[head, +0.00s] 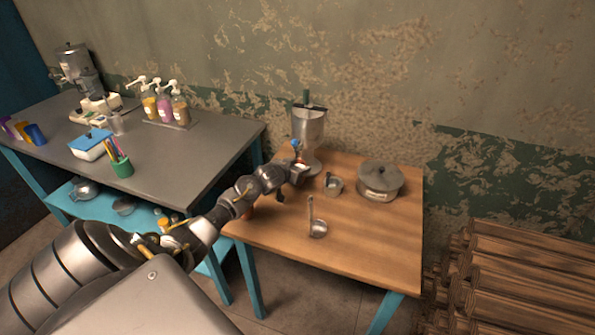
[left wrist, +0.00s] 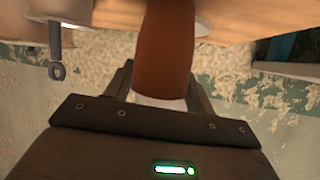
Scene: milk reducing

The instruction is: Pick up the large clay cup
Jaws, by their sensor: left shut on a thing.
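The clay cup (left wrist: 166,45) is a smooth reddish-brown vessel in the left wrist view, between the two fingers of my left gripper (left wrist: 160,85). The gripper is shut on it. The cup's far end runs out of the top of that view. In the head view my left gripper (head: 297,176) is over the back left part of the wooden table (head: 370,243), in front of the metal dispenser. The held cup cannot be made out clearly there. A small orange-brown thing (head: 249,211) shows beside my forearm at the table's left edge, mostly hidden. My right gripper is not in view.
The metal dispenser (head: 309,128) stands close behind the gripper. A small metal cup (head: 333,186), a lidded pot (head: 379,182) and a ladle (head: 318,227) are on the table. The front right is clear. A grey table (head: 190,150) with bottles stands left, stacked logs (head: 525,265) right.

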